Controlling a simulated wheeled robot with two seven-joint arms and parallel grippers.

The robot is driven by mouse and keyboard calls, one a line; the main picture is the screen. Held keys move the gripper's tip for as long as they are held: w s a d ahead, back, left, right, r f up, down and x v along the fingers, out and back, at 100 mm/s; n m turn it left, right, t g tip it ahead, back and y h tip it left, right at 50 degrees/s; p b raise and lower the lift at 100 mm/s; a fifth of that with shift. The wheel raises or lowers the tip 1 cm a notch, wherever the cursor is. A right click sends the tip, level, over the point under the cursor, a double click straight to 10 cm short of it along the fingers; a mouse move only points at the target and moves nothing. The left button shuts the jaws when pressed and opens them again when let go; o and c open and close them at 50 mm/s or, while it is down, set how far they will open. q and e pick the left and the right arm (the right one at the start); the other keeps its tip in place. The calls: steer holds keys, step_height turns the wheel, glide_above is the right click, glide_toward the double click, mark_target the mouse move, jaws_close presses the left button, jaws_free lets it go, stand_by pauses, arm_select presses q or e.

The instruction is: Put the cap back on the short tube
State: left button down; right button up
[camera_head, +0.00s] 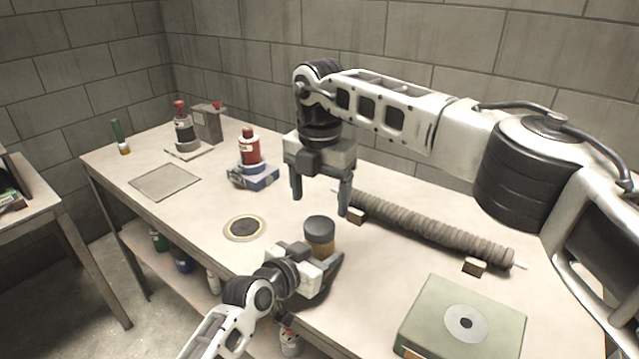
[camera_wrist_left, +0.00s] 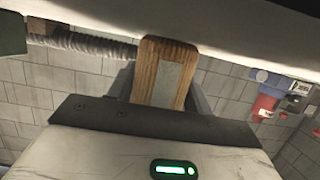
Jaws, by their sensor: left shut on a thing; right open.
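The short tube (camera_head: 321,245) stands upright near the table's front middle, with a brown, wood-like body and a dark grey round top (camera_head: 319,226) that looks like the cap. I cannot tell how firmly that top sits. My left gripper (camera_head: 318,262) is shut around the lower body. In the left wrist view the brown body (camera_wrist_left: 154,72) with a grey patch shows between the fingers. My right gripper (camera_head: 321,205) is open and empty, pointing down, with its fingers spread above and behind the dark top.
A long ribbed mesh tube (camera_head: 430,226) lies on wooden blocks (camera_head: 474,266) at the right. A green box (camera_head: 462,322) with a grey disc is at front right. A round dark disc (camera_head: 245,228) lies left of the tube.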

mark_target(319, 225)
steer(key=n, duration=0.7)
steer(key=shift+r+n, duration=0.35)
steer(key=shift+n, duration=0.05)
steer(key=n, duration=0.4)
steer(key=shift+r+n, duration=0.2)
steer(key=shift+n, duration=0.2)
steer(key=n, duration=0.7)
steer(key=shift+r, duration=0.3)
steer(key=n, duration=0.6)
steer(key=shift+r, duration=0.2)
steer(key=shift+f, duration=4)
steer(key=c, duration=1)
